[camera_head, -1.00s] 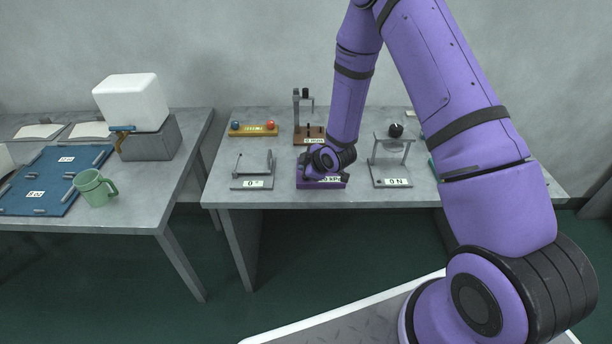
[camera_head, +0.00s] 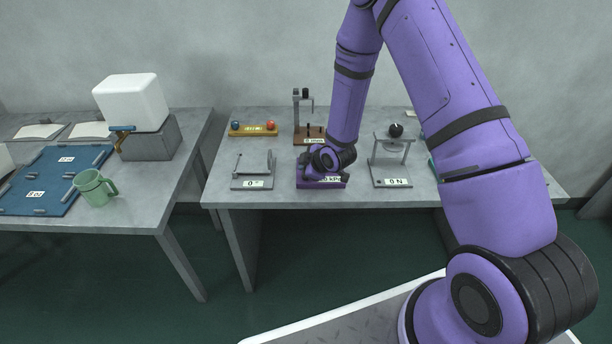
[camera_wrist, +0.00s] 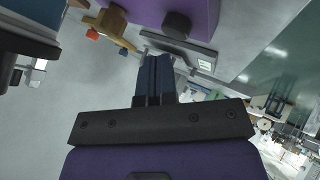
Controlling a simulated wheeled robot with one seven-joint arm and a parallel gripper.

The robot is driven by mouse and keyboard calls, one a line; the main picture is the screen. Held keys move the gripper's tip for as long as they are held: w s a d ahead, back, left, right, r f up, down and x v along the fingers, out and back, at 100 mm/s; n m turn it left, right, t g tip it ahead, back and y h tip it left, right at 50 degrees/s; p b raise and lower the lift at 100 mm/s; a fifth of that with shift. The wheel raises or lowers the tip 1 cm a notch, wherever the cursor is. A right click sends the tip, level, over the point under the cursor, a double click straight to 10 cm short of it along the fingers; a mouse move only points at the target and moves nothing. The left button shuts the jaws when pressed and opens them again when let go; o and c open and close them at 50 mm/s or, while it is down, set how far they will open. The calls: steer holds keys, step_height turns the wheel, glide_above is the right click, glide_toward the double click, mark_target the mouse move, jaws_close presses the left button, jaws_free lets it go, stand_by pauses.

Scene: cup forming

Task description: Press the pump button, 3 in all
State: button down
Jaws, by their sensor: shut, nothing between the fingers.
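The purple pump unit (camera_head: 310,184) stands at the front of the middle table, with a partly covered label ending in "0 kPa" (camera_head: 330,179). In the wrist view the purple body (camera_wrist: 150,10) fills the top edge, and a dark round button (camera_wrist: 176,25) stands out from it. My gripper (camera_wrist: 155,60) is shut and empty, its fingers pointing toward that body, with the button slightly right of the tips. I cannot tell contact from this view. In the head view my wrist covers the button and most of the unit's top.
A gauge reading "0 N" (camera_head: 392,182) stands close on the right, and a grey fixture (camera_head: 252,182) on the left. Behind are a brown stand (camera_head: 300,138) and a yellow bar with two balls (camera_head: 254,131). A green mug (camera_head: 94,188) is on the left table.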

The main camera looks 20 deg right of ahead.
steer(key=shift+f, duration=0.1)
stand_by(0.6)
steer(key=shift+f, duration=0.3)
steer(key=shift+f, duration=0.5)
stand_by(1.0)
steer(key=shift+r, duration=0.9)
steer(key=shift+r, duration=2.55)
